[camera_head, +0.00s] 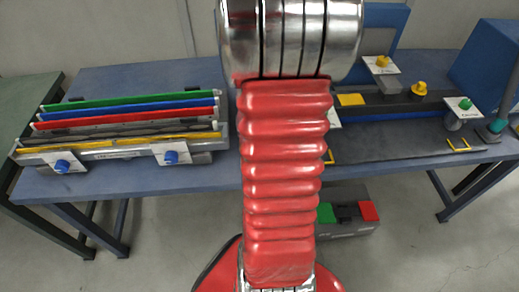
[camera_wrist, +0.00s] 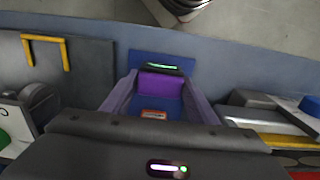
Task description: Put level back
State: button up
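In the wrist view, my gripper (camera_wrist: 161,82) points down towards the table, its two grey-purple fingers reaching out from the dark housing. Between the fingers is a blue-purple block with a bright green strip at its far end and a small red-and-white label; I take it for the level (camera_wrist: 161,87). It fills the gap, and the fingers appear to press on both its sides. A flat blue patch (camera_wrist: 190,64) lies on the table just beyond it. I cannot tell whether the level touches the table. In the head view, my red arm hides the gripper and level.
A rack (camera_head: 122,152) of coloured bars with blue knobs stands on the table (camera_head: 205,181) at left. A grey box (camera_head: 345,229) is on the floor below.

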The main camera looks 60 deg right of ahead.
jog(key=o, duration=0.5)
jog(key=shift+c, duration=0.2)
jog(key=shift+r, duration=0.1)
notch_tip(320, 180, up, 14)
jog(key=shift+f, duration=0.25)
dwell(0.7)
jog(key=w+a+r+n+t, duration=0.1)
jog(key=a+r+n+t, duration=0.1)
jog(key=a, duration=0.8)
jog(key=w+a+r+n+t, duration=0.1)
jog(key=a+r+n, duration=0.2)
jog(key=a, duration=0.7)
jog(key=a+r+n+t, duration=0.2)
jog(key=a+r+n, duration=0.1)
jog(key=a, duration=0.8)
jog(key=shift+w+n+t, duration=0.3)
jog(key=shift+w+n, duration=0.1)
jog(key=shift+n, duration=0.5)
